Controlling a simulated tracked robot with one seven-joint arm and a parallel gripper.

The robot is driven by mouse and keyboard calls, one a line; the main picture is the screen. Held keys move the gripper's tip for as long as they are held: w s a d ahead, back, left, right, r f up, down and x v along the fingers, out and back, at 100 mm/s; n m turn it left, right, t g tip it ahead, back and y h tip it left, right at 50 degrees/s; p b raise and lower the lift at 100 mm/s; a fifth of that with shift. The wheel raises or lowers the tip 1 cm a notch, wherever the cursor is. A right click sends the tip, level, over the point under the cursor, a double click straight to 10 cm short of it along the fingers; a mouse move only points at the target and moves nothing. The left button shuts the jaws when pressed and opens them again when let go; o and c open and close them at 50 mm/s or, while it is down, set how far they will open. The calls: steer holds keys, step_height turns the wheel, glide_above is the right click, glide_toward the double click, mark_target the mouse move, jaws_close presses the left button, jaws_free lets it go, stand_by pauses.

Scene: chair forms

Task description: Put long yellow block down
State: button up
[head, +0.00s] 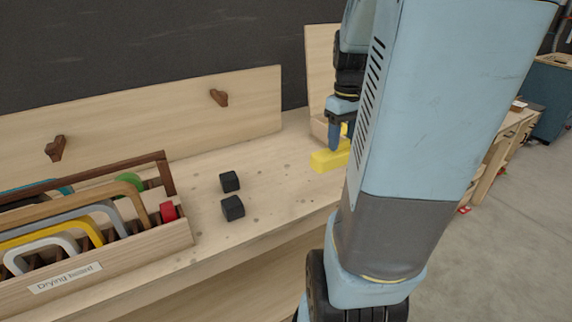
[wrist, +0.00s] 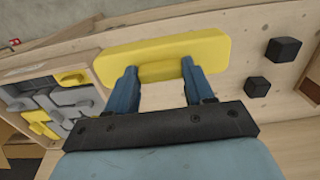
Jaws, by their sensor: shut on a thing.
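The long yellow block (head: 325,160) is at the back right of the wooden bench, at my gripper's fingertips. In the head view it is at or just above the bench top; I cannot tell whether it touches. My arm hides its right part. In the wrist view the long yellow block (wrist: 165,48) lies lengthwise across the fingertips. My gripper (wrist: 160,78) is shut on it, with a yellow part between the two blue fingers. The gripper (head: 337,145) points down in the head view.
Two black cubes (head: 230,181) (head: 233,208) stand on the bench (head: 275,190), left of the block. A labelled rack (head: 150,250) of coloured curved forms is at the left. A wooden tray (wrist: 88,75) with grey and yellow pieces lies close beside the gripper.

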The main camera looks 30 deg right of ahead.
steer(key=shift+w+a+f, duration=0.75)
steer(key=shift+w+f, duration=1.1)
steer(key=shift+f, duration=0.2)
steer(key=shift+w+a+f, duration=0.7)
steer(key=shift+w+f, duration=1.1)
steer(key=shift+f, duration=0.2)
steer(key=shift+w+a+f, duration=0.75)
steer(key=shift+w+f, duration=1.1)
steer(key=shift+f, duration=0.2)
steer(key=shift+f, duration=0.1)
steer(key=o, duration=1.4)
steer(key=shift+o, duration=0.2)
